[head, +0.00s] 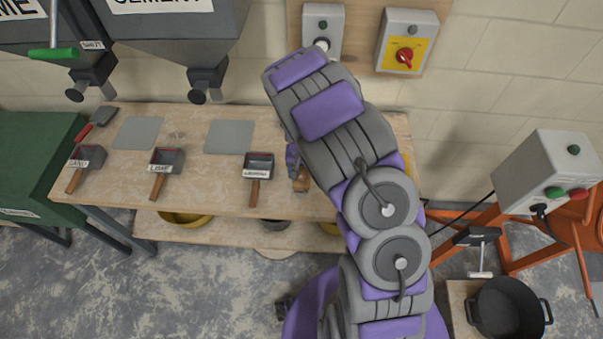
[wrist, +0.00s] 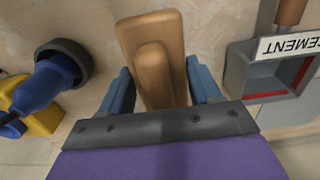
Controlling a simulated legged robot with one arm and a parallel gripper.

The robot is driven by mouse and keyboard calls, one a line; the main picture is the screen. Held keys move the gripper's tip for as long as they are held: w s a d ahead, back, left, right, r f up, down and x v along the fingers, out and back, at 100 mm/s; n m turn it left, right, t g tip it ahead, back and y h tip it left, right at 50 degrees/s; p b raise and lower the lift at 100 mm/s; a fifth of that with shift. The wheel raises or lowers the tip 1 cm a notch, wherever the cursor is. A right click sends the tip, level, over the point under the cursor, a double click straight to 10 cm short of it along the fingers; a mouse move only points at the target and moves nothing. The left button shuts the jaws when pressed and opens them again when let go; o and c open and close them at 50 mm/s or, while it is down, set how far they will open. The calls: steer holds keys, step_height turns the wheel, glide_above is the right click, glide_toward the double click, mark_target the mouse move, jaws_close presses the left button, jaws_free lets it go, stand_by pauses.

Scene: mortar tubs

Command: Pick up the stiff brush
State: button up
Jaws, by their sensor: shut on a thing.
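The stiff brush (wrist: 152,50) shows in the wrist view as a wooden block with a raised wooden grip. My gripper (wrist: 157,70) has its blue fingers on both sides of the wood and is shut on it. The brush's bristles are hidden below the wood. In the head view a small part of the brush (head: 301,181) shows at the bench's front, beside my gripper (head: 293,160), and my arm covers much of that area. I cannot tell whether the brush still touches the bench.
The cement scoop (head: 258,168) lies just left of the brush on the bench (head: 222,184); its box (wrist: 270,72) is close on the right in the wrist view. Two more scoops lie further left. A blue and yellow object (wrist: 45,90) stands on the brush's other side.

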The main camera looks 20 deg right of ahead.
steer(key=s+r+p, duration=0.1)
steer(key=s+p, duration=0.1)
steer(key=s, duration=1.4)
steer(key=shift+a, duration=0.45)
steer(key=shift+r, duration=0.1)
